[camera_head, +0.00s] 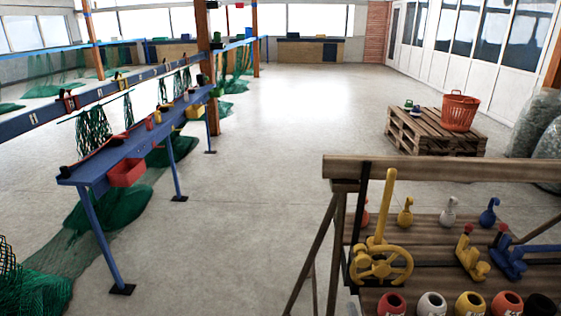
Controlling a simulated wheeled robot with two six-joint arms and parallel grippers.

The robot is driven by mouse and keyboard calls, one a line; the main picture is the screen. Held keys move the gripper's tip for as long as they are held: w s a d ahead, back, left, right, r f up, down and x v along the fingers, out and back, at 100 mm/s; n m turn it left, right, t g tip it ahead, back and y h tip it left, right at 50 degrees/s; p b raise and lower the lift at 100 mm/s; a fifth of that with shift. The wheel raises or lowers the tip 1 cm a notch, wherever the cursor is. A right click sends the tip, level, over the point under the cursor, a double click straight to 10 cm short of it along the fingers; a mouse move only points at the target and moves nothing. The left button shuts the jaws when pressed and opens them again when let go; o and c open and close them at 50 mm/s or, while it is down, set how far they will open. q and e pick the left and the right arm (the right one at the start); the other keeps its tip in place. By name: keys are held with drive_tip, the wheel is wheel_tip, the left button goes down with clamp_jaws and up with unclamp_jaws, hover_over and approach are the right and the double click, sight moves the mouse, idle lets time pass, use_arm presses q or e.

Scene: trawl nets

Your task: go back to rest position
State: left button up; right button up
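Neither of my grippers and neither of my arms shows in the head view. A long blue workbench (140,142) runs along the left side. A wooden stand (440,168) with yellow, red and blue fittings fills the lower right. A yellow handwheel (382,265) sits at its left end.
A stack of wooden pallets (436,133) carries a red basket (459,112) at the right. Green netting (100,210) lies on the floor under the bench. The grey floor (290,110) between bench and pallets is clear. A wooden post (209,70) stands behind the bench.

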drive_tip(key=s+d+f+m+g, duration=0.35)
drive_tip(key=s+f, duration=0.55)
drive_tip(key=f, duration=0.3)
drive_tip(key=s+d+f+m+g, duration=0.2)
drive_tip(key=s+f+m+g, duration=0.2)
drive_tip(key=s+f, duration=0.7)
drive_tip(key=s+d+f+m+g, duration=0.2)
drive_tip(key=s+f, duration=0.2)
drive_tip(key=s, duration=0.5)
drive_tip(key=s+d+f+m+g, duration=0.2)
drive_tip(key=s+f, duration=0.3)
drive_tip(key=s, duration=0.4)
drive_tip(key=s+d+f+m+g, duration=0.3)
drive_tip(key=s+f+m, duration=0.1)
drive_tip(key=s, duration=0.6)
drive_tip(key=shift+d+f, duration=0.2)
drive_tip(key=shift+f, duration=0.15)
